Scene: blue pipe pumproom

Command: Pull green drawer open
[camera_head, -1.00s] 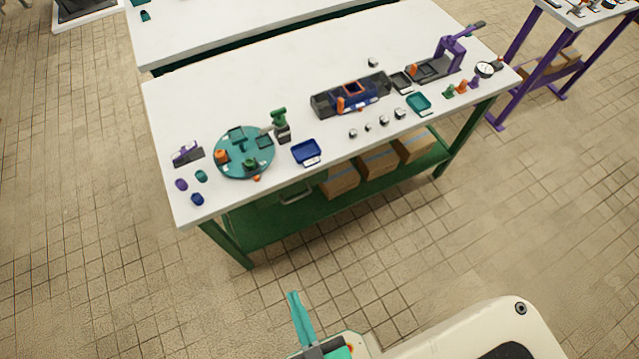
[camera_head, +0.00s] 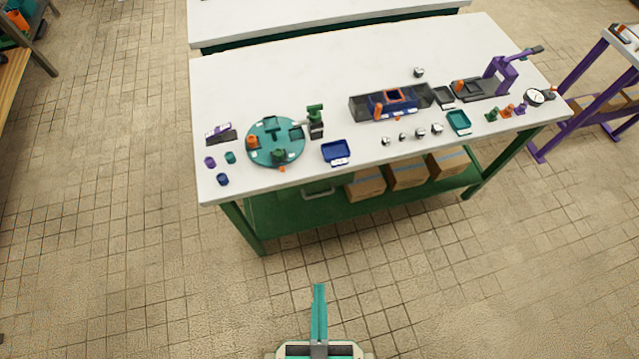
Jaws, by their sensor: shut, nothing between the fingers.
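The green drawer (camera_head: 290,191) sits under the white tabletop at the left part of the table, mostly in shadow. A pale handle (camera_head: 319,193) shows on its front. I cannot make out the drawer's edges clearly, nor any gap. My gripper (camera_head: 319,290) is teal, with its fingers together and nothing between them. It is at the bottom middle of the view, over the tiled floor, in front of the table and apart from the handle.
The white table (camera_head: 235,85) carries a teal turntable (camera_head: 292,150), a blue tray (camera_head: 336,151) and several small parts. Cardboard boxes (camera_head: 366,184) stand on its green lower shelf (camera_head: 330,213). A purple-legged table (camera_head: 573,110) is at the right. The floor before the table is clear.

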